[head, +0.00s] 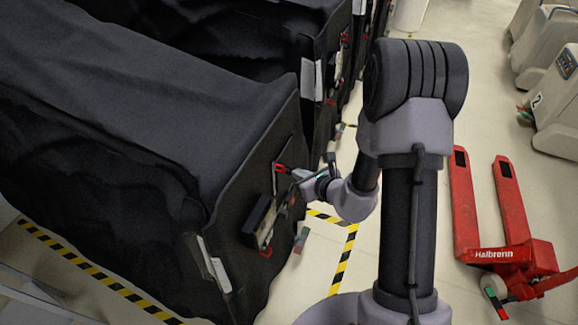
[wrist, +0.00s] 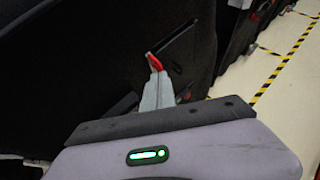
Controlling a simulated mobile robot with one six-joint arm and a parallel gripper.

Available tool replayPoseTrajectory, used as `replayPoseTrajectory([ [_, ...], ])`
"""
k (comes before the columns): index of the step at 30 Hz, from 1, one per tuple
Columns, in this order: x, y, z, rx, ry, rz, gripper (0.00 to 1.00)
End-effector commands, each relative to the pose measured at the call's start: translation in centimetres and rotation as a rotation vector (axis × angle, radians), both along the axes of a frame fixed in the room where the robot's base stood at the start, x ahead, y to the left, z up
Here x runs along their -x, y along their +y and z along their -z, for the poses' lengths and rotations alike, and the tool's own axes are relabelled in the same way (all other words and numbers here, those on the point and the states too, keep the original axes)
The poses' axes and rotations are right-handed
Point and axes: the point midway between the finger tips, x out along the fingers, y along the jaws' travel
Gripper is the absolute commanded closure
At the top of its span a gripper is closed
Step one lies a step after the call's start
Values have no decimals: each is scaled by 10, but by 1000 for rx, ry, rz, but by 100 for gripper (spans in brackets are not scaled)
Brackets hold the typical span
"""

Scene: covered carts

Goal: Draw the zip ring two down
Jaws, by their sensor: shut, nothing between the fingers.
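A black fabric cover (head: 110,85) hangs over the near cart, with a dark upright strip on its end panel (head: 245,190). A red ring (head: 280,168) shows near the top of that strip. My gripper (head: 290,172) is at this ring, in front of the panel. In the wrist view my gripper (wrist: 156,76) is shut, its grey fingers pointing at the red ring (wrist: 154,62) just past their tips. I cannot tell whether the tips touch the ring or sit inside it. No number is readable on the ring.
A dark block (head: 257,213) juts from the panel below, with a red piece (head: 266,252) under it. Another covered cart (head: 240,40) stands behind. A red pallet truck (head: 510,250) is at right.

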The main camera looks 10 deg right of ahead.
Motion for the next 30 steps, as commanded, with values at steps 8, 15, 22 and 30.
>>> replayPoseTrajectory([
  [8,-41,16,29,0,0,-1,100],
  [15,-53,20,37,0,0,-1,100],
  [22,-53,20,37,0,0,-1,100],
  [30,-53,20,59,-1,0,-1,100],
])
